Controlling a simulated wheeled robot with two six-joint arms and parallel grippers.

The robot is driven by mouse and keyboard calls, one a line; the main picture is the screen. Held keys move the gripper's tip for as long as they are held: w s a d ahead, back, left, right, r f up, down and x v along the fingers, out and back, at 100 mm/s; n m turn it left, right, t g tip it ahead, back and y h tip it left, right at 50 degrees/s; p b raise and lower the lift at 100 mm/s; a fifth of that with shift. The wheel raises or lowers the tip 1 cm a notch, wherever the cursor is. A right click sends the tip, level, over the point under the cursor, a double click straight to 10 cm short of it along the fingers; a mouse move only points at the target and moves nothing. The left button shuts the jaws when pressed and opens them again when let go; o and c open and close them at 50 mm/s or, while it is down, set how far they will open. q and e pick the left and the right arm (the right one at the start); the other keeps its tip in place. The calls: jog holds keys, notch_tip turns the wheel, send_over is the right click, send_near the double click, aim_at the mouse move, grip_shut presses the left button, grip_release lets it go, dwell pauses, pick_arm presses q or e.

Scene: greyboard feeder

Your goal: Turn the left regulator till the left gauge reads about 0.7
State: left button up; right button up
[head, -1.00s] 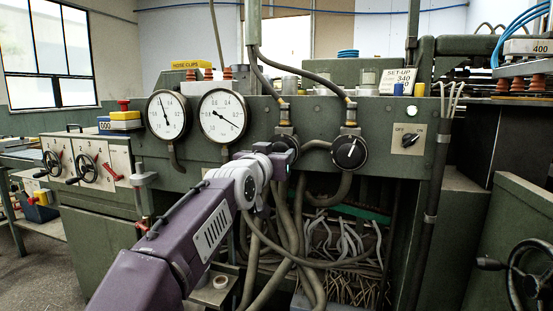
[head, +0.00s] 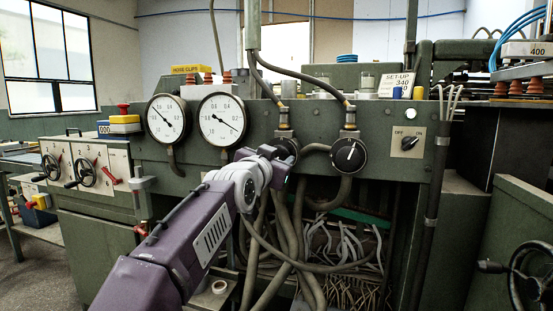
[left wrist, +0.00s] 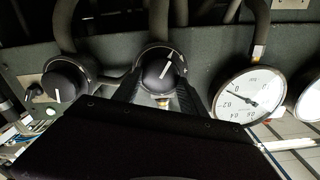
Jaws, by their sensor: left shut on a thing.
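The left regulator (left wrist: 157,68) is a round black knob with a white pointer line. My left gripper (left wrist: 158,88) is shut on it, a dark finger on each side. In the head view my left gripper (head: 278,156) covers much of the knob. The left gauge (head: 165,118) is a round white dial; its needle lies along a slant from upper left to lower right. I cannot read its value exactly. The right gauge (head: 221,118) has a needle slanting down to the right. My right gripper is not in view.
The right regulator (head: 348,155) is a similar black knob right of my gripper. An off/on switch (head: 405,143) is farther right on the green panel. Pipes and hoses (head: 292,215) hang below the regulators. Handwheels (head: 87,173) are at the left.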

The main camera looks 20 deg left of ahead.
pick_arm(q)
jog(key=shift+f, duration=0.15)
jog(key=o, duration=1.4)
jog(key=shift+c, duration=0.2)
jog(key=s, duration=0.9)
jog(key=shift+a, duration=0.15)
